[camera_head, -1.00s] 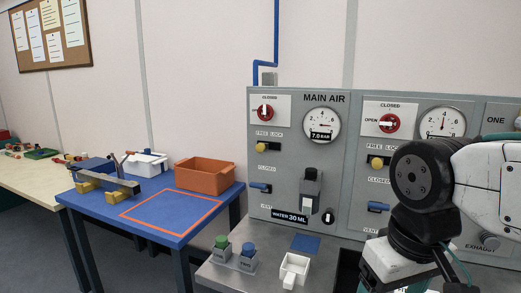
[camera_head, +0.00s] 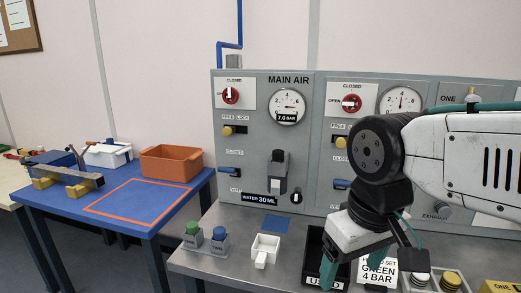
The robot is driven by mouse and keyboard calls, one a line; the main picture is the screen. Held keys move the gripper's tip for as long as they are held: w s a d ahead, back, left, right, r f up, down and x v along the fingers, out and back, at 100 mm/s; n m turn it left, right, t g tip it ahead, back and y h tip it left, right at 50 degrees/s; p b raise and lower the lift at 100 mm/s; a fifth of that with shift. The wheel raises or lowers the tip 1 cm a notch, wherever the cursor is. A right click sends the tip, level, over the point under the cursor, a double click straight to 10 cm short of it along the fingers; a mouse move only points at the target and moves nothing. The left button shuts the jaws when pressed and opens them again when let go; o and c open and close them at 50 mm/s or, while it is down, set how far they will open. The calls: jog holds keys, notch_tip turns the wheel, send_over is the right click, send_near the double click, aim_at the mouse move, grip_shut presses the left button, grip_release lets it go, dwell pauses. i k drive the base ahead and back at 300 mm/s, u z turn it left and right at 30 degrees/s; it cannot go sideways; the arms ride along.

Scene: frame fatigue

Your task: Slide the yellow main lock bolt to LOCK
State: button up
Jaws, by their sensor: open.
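The yellow main lock bolt (camera_head: 228,130) sits on the grey MAIN AIR panel (camera_head: 258,150), under the FREE LOCK label. It is at the left, FREE end of its slot, with dark slot showing to its right. Above it, the red main valve (camera_head: 230,95) has its white handle roughly upright, toward CLOSED. My gripper (camera_head: 352,268) is open and empty, pointing down at the lower right over the bench front. It is well right of and below the bolt, not touching it. Its teal fingers are apart.
A second panel has a similar yellow bolt (camera_head: 340,142), partly beside my arm. A black bin (camera_head: 312,245), white tray (camera_head: 265,248) and green and blue buttons (camera_head: 205,238) stand on the bench. A filter housing (camera_head: 277,170) juts out right of the bolt. Space before the bolt looks clear.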

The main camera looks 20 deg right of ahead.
aim_at(228, 130)
jog(key=u, duration=0.4)
jog(key=k, duration=0.9)
jog(key=u, duration=3.45)
jog(key=i, duration=0.1)
jog(key=z, duration=2.25)
jog(key=i, duration=0.9)
jog(key=z, duration=0.8)
jog(key=i, duration=1.05)
jog(key=z, duration=0.85)
